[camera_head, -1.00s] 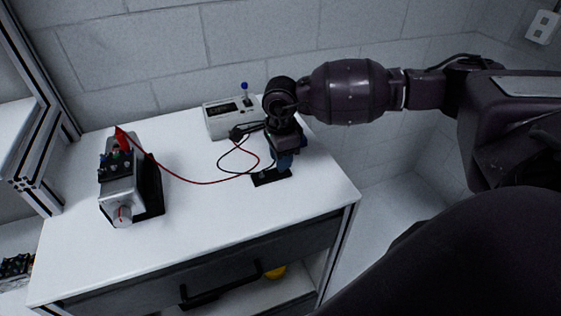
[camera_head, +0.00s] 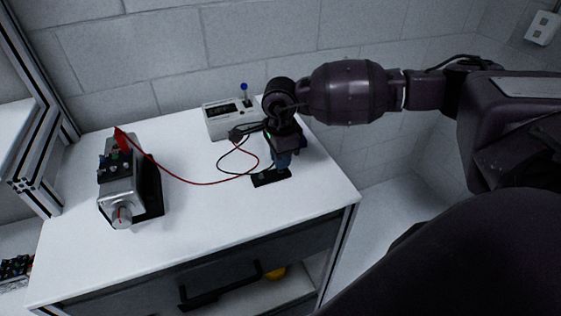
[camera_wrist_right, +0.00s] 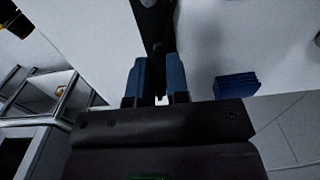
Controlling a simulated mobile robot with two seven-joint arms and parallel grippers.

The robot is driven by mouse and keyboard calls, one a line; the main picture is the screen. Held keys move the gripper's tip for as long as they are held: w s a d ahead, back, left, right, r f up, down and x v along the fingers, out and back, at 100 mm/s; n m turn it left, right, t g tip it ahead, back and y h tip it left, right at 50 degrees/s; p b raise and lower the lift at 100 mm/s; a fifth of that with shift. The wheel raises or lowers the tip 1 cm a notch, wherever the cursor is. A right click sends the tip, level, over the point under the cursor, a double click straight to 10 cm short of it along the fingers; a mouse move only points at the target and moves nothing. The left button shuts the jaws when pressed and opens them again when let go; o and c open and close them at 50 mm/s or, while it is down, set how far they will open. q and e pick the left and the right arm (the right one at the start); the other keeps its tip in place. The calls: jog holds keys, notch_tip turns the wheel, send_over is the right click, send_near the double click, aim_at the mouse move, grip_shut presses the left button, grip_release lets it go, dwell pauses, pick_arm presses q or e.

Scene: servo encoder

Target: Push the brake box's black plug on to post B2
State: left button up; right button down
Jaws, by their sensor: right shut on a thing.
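My right gripper (camera_head: 281,163) is low over a small black holder (camera_head: 270,178) on the white bench. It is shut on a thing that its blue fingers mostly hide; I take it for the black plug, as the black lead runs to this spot. In the right wrist view the fingers (camera_wrist_right: 160,82) stand close together in front of a dark strip. A grey box (camera_head: 120,192) with several coloured posts and a front knob stands at the left. A red plug (camera_head: 122,140) sits at its posts. Post labels are unreadable. My left gripper is not in view.
A white box (camera_head: 220,128) with a dark display and a blue-tipped rod stands at the back. Red lead (camera_head: 200,183) and black lead (camera_head: 222,168) loop across the bench. The bench's front middle is clear. A blue block (camera_wrist_right: 236,87) shows in the right wrist view.

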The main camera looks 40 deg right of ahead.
jog(key=shift+r, duration=0.15)
jog(key=shift+r+p, duration=1.2)
jog(key=shift+r, duration=1.25)
